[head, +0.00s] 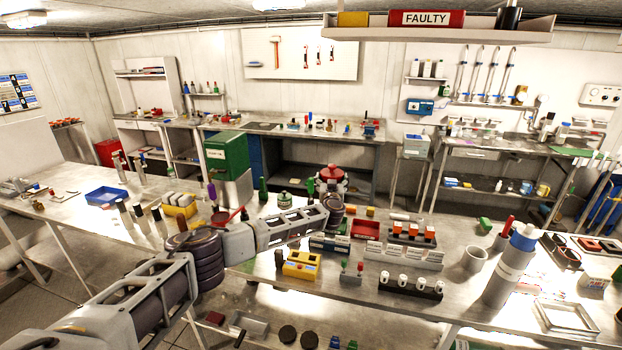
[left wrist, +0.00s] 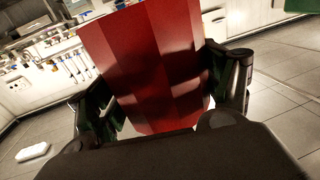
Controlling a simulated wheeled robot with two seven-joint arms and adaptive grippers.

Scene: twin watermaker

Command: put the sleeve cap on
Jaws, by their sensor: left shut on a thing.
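My left gripper (left wrist: 165,105) is shut on a red faceted piece (left wrist: 150,65), which stands between its two dark fingers and fills the middle of the left wrist view. I cannot tell for sure whether this is the sleeve cap. In the head view my left arm reaches from the lower left over the bench, and a red rounded shape (head: 331,173) shows at its far end; the fingers are not clear there. A large tilted grey cylinder with a blue top (head: 510,265) stands on the bench at the right. I cannot tell which item is the sleeve. My right gripper is out of view.
The near bench (head: 400,322) is crowded with a red tray (head: 365,229), a yellow box (head: 301,266), a black rack of white-topped items (head: 410,286) and a grey cup (head: 474,259). A green cabinet (head: 226,155) stands left of my gripper. A shelf (head: 440,34) hangs overhead.

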